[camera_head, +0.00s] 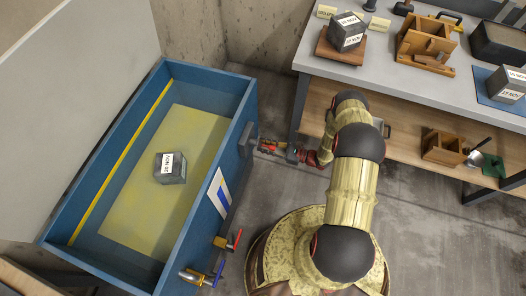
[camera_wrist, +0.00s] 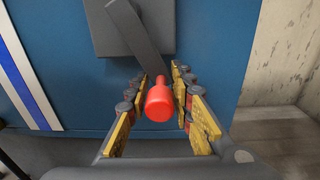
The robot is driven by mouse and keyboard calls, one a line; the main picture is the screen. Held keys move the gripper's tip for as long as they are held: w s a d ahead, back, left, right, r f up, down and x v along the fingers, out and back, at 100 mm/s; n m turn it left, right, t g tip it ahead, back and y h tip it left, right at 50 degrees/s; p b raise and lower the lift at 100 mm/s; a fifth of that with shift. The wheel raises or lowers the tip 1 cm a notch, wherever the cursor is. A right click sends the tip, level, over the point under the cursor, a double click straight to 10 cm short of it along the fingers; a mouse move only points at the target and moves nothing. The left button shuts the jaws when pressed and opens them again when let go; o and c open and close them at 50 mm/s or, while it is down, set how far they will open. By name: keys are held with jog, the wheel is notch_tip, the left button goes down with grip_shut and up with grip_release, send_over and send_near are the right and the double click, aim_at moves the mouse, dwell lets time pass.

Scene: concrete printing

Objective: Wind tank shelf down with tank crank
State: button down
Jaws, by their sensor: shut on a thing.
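The tank (camera_head: 110,152) is a blue open box at the left, with a yellow stripe inside. Its shelf (camera_head: 125,215) is a yellowish panel inside, bearing a grey cube (camera_head: 170,168) labelled "20 NOV". The tank crank (camera_head: 268,148) is on the tank's right outer wall. In the wrist view its dark arm (camera_wrist: 138,35) slants down from a grey block to a red knob (camera_wrist: 160,100). My gripper (camera_head: 285,152) is at the crank. In the wrist view my gripper (camera_wrist: 160,95) has its yellow-padded fingers on both sides of the red knob, shut on it.
Red-handled (camera_head: 236,238) and blue-handled (camera_head: 218,275) taps stick out from the tank's near right side. A workbench (camera_head: 400,88) at the upper right holds cubes, wooden moulds and a dark case. Its lower shelf (camera_head: 395,140) holds another mould. Concrete floor lies between tank and bench.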

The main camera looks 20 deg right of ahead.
jog(key=w+d+r+n, duration=0.35)
jog(key=r+n, duration=0.65)
jog(key=n, duration=0.4)
jog(key=s+a+r+n+t+b, duration=0.1)
jog(key=s+a+r+n+b, duration=0.2)
jog(key=n, duration=1.2)
jog(key=shift+s+a+r+n+h, duration=0.3)
jog(key=shift+s+a+r+n, duration=0.1)
jog(key=shift+s+a+r, duration=1.4)
jog(key=shift+s+d+f, duration=0.1)
jog(key=shift+s+d, duration=0.15)
jog(key=shift+d, duration=0.05)
jog(key=shift+f, duration=0.1)
jog(key=c, duration=1.8)
grip_release()
jog(key=shift+o, duration=0.7)
